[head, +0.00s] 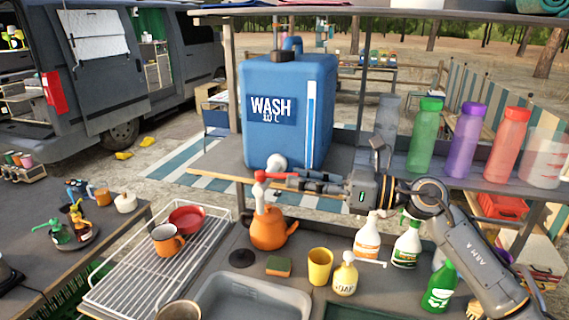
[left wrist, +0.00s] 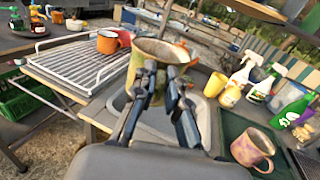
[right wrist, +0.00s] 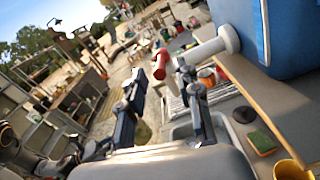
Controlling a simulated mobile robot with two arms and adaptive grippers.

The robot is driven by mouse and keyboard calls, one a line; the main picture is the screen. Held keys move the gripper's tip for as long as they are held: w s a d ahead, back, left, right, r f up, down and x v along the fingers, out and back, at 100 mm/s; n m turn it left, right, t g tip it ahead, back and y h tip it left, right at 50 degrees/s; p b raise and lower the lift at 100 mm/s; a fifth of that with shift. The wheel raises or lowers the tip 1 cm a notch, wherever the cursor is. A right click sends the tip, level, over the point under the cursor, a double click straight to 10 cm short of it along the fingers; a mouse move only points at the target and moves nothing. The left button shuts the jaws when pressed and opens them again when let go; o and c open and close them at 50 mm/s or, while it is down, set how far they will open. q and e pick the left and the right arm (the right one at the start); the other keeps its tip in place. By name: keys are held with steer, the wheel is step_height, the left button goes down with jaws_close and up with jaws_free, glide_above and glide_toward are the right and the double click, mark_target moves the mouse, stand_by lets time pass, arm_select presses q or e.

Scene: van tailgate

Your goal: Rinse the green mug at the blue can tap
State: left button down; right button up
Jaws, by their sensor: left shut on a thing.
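The blue can (head: 290,110), marked WASH, stands on the wooden shelf. Its tap has a white spout (head: 276,162) and a red lever (head: 262,176), also in the right wrist view (right wrist: 161,64). My right gripper (head: 285,180) is at the tap, its fingers apart with the lever between or just beyond their tips; contact is unclear. My left gripper (left wrist: 160,78) is shut on a mug (left wrist: 150,58), olive-green with brownish patches. Only this mug's rim (head: 178,311) shows at the bottom of the head view, by the sink's (head: 250,287) near left corner.
A wire rack (head: 135,270) holds an orange mug (head: 166,240) and a red bowl (head: 187,218). An orange kettle (head: 270,230) stands below the tap. A sponge (head: 278,266), yellow cup (head: 320,266) and several bottles line the sink's back and right. A pinkish mug (left wrist: 252,147) sits right.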

mark_target(265, 173)
steer(key=p+x, duration=0.1)
steer(key=x, duration=0.2)
steer(key=shift+w+d+r, duration=0.1)
steer(key=shift+w, duration=0.05)
steer(key=shift+a, duration=0.6)
steer(key=shift+w, duration=0.1)
jaws_close()
